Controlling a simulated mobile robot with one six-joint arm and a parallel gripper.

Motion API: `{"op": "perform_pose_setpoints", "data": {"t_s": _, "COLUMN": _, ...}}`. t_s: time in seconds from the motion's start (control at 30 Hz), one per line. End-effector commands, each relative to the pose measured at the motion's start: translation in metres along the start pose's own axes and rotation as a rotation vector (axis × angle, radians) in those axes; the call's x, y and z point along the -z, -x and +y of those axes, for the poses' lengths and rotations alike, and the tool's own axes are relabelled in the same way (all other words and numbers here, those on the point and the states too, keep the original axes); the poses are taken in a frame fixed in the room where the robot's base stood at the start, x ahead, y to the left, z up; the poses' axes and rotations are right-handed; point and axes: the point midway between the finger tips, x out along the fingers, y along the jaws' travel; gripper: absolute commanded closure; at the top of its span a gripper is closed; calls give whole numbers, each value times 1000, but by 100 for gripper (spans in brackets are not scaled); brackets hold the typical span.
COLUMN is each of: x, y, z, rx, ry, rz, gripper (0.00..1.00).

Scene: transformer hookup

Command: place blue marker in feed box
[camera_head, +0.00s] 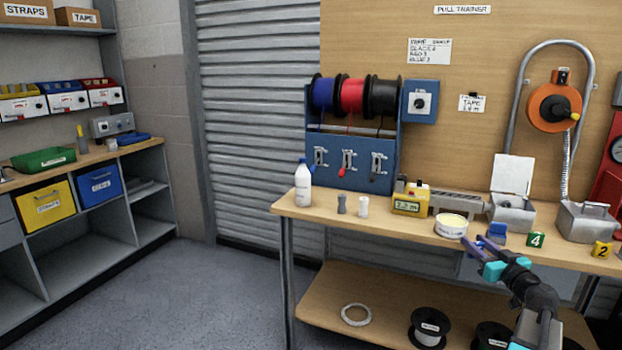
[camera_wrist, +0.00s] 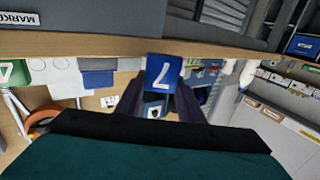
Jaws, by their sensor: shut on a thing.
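My gripper (camera_head: 481,244) is over the workbench, near its front edge, right of a round cream-topped tub (camera_head: 451,226). In the wrist view its fingers (camera_wrist: 158,105) are shut on a blue marker (camera_wrist: 164,72) bearing a white figure that looks like a 7. No box is legibly labelled feed box. A grey box with a raised lid (camera_head: 512,214) stands behind the gripper, and a shut grey box (camera_head: 587,223) stands farther right.
A yellow device (camera_head: 410,200), a white bottle (camera_head: 303,184) and a spool rack (camera_head: 350,160) stand left. Floor at left is clear.

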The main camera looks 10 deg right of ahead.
Motion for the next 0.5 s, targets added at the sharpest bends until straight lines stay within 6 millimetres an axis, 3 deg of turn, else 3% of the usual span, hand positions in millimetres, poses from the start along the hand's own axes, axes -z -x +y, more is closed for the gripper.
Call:
{"op": "perform_pose_setpoints", "data": {"t_s": 0.03, "x": -3, "y": -6, "z": -20, "rx": 36, "ry": -1, "rz": 0, "gripper": 87}}
{"op": "perform_pose_setpoints", "data": {"t_s": 0.2, "x": -12, "y": -24, "z": -80, "rx": 152, "ry": 0, "rz": 0, "gripper": 87}}
{"op": "perform_pose_setpoints", "data": {"t_s": 0.5, "x": -26, "y": -41, "z": -192, "rx": 367, "ry": 0, "rz": 0, "gripper": 87}}
